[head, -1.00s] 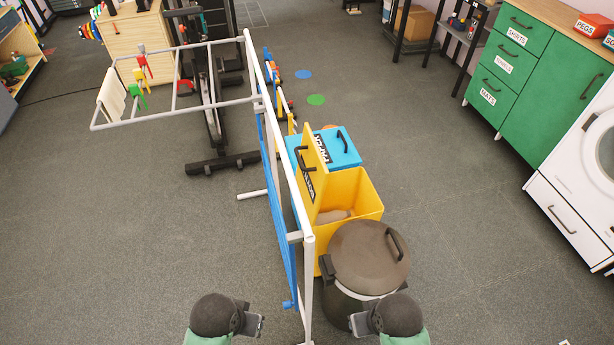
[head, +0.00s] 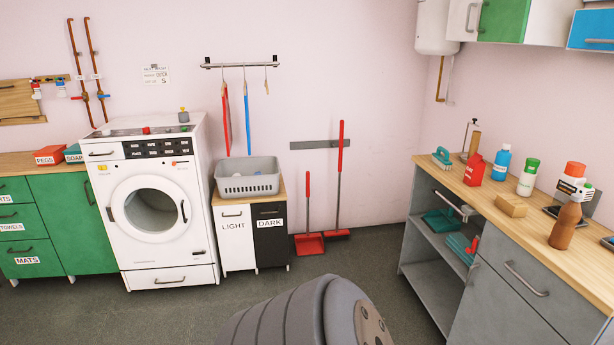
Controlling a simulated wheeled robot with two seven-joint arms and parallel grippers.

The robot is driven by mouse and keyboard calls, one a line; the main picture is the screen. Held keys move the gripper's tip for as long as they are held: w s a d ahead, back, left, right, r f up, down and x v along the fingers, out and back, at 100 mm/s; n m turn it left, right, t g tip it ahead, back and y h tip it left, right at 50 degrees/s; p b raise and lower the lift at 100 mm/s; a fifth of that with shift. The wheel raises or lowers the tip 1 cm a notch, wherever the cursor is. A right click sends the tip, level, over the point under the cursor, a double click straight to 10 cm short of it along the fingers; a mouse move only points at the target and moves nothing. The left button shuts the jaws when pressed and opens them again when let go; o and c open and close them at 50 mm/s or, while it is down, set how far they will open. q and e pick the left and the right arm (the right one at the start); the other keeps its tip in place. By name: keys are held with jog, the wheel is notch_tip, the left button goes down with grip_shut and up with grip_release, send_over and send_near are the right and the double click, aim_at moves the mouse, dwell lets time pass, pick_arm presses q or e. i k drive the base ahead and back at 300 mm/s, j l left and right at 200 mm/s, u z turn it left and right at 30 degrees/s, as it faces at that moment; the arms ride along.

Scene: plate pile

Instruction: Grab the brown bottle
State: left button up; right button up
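A brown bottle (head: 566,222) stands upright on the wooden countertop (head: 483,206) at the right of the head view. It has a rounded body and a narrower neck.
A sponge-like tan block (head: 511,205), a red carton (head: 474,169), a blue bottle (head: 502,163) and a green-capped bottle (head: 527,177) share the counter. A grey ribbed shape, probably part of me, fills the bottom middle. Floor (head: 170,312) is open at left.

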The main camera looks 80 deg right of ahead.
aim_at(563, 232)
jog(key=k+z, duration=0.1)
jog(key=z, duration=0.3)
jog(key=k+z, duration=0.1)
jog(key=z, duration=0.3)
jog(key=l+z, duration=0.1)
jog(key=z, duration=2.4)
jog(key=i+j+z, duration=0.15)
jog(key=z, duration=0.25)
jog(key=i+j+z, duration=0.2)
jog(key=z, duration=0.2)
jog(key=i+j+z, duration=0.15)
jog(key=j+z, duration=0.25)
